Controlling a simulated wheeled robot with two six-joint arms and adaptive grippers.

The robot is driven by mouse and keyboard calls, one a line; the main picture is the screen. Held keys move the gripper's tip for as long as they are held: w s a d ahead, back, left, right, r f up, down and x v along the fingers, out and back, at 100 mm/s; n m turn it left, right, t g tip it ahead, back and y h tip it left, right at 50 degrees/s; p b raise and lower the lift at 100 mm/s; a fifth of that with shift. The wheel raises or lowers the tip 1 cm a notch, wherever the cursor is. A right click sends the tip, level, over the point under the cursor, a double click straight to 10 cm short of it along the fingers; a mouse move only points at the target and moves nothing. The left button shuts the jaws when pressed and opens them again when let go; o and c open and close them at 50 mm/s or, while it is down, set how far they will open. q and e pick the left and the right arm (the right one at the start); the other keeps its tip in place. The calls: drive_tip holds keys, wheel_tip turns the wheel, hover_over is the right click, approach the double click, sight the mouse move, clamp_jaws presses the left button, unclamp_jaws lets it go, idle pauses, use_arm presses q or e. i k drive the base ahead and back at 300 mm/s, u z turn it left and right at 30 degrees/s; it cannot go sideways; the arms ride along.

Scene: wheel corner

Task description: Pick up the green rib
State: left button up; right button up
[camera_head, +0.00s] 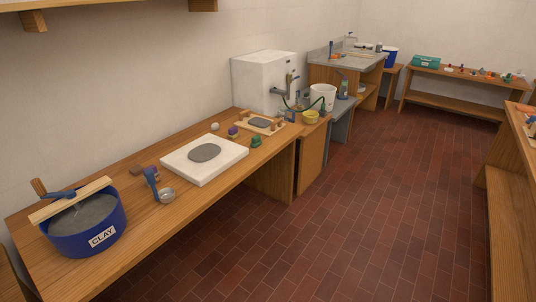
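A small green object (256,141), which looks like the green rib, sits near the front edge of the wooden bench (130,165), right of the white slab (185,171). It is small in the picture, so its exact shape is hard to tell. Neither of my grippers shows in the head view.
A grey clay disc (204,152) lies on the white slab. A blue tub marked CLAY (84,229) and a blue-handled scoop (151,179) are to the left. A wooden board (281,127) lies behind the green object. The tiled floor (350,220) in front is clear.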

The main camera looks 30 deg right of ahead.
sight(256, 142)
drive_tip(key=z, duration=1.3)
drive_tip(key=i, duration=1.15)
drive_tip(key=u, duration=0.7)
drive_tip(key=i, duration=0.7)
drive_tip(key=u, duration=0.75)
